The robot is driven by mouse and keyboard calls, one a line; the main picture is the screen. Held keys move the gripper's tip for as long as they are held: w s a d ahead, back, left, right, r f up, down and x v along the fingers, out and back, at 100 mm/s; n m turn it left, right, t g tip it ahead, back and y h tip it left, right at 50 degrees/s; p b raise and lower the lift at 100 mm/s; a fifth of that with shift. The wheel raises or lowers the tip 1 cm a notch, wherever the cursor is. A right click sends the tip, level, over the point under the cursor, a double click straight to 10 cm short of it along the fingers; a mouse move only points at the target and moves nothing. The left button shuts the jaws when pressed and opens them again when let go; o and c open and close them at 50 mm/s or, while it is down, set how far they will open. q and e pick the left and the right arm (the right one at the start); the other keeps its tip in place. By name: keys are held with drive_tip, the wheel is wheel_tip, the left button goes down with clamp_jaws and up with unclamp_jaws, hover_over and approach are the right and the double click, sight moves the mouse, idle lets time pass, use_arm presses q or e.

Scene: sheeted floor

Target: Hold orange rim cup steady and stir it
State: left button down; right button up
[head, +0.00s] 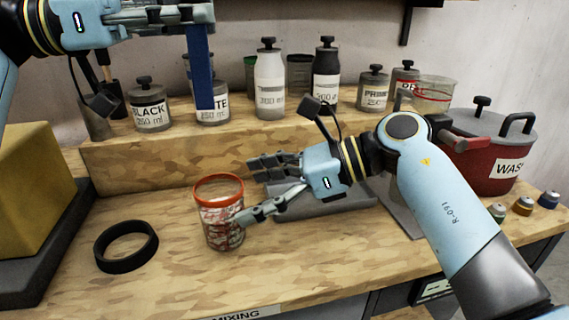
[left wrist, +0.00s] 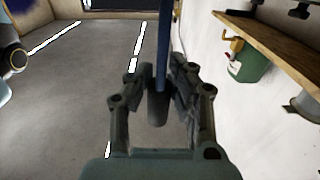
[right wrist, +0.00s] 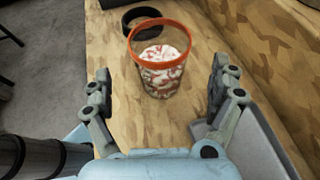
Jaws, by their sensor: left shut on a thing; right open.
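The orange rim cup (head: 220,222) stands upright on the wooden bench, clear-walled with white and red contents. It also shows ahead of the fingers in the right wrist view (right wrist: 161,75). My right gripper (head: 262,190) is open beside the cup's right side, one finger near its wall; whether it touches I cannot tell. My left gripper (head: 203,12) is high above the rear shelf, shut on a blue flat stir stick (head: 201,75) that hangs down. The stick also shows between the fingers in the left wrist view (left wrist: 164,45).
A black ring (head: 126,247) lies left of the cup. Labelled bottles and jars (head: 270,85) line the raised shelf behind. A red wash pot (head: 490,150) stands at right, and a yellow block (head: 40,190) at left. Bare bench lies in front of the cup.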

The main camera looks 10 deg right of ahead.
sight(222, 214)
drive_tip(key=shift+x, duration=3.15)
drive_tip(key=shift+c, duration=0.2)
